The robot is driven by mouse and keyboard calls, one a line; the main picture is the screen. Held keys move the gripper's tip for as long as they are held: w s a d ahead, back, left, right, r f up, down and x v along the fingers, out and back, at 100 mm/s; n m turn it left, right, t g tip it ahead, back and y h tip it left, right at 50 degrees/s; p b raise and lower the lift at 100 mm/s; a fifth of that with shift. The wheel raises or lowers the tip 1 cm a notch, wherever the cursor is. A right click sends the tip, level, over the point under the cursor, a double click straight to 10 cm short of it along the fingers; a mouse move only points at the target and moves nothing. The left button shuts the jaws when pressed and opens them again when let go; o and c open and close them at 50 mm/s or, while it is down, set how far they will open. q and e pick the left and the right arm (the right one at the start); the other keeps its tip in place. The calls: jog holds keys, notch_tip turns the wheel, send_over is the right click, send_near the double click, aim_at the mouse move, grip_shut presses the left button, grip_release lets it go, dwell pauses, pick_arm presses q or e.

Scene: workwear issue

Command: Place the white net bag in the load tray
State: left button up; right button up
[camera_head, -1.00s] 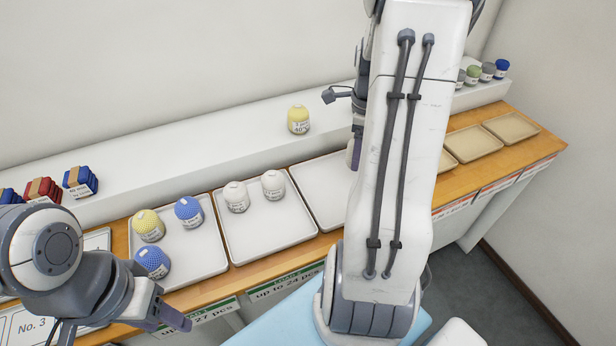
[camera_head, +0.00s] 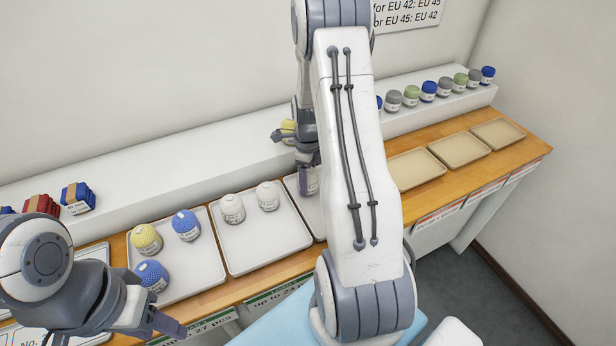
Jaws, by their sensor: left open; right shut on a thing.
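My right gripper (camera_head: 306,181) is low over the left part of the third white tray (camera_head: 293,190). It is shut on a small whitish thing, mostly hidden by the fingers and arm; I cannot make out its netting. Two white net bags with labels, one on the left (camera_head: 232,208) and one on the right (camera_head: 267,195), stand at the back of the middle white tray (camera_head: 265,250). My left gripper (camera_head: 170,325) is open and empty at the front edge, lower left.
The left white tray (camera_head: 200,278) holds a yellow bag (camera_head: 146,239) and two blue bags. Several coloured bags stand right on the shelf. Beige trays (camera_head: 459,150) are empty. The middle tray's front is clear.

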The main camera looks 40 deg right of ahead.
jog(key=shift+f, duration=0.2)
jog(key=shift+f, duration=0.2)
jog(key=o, duration=1.3)
jog(key=shift+r, duration=0.1)
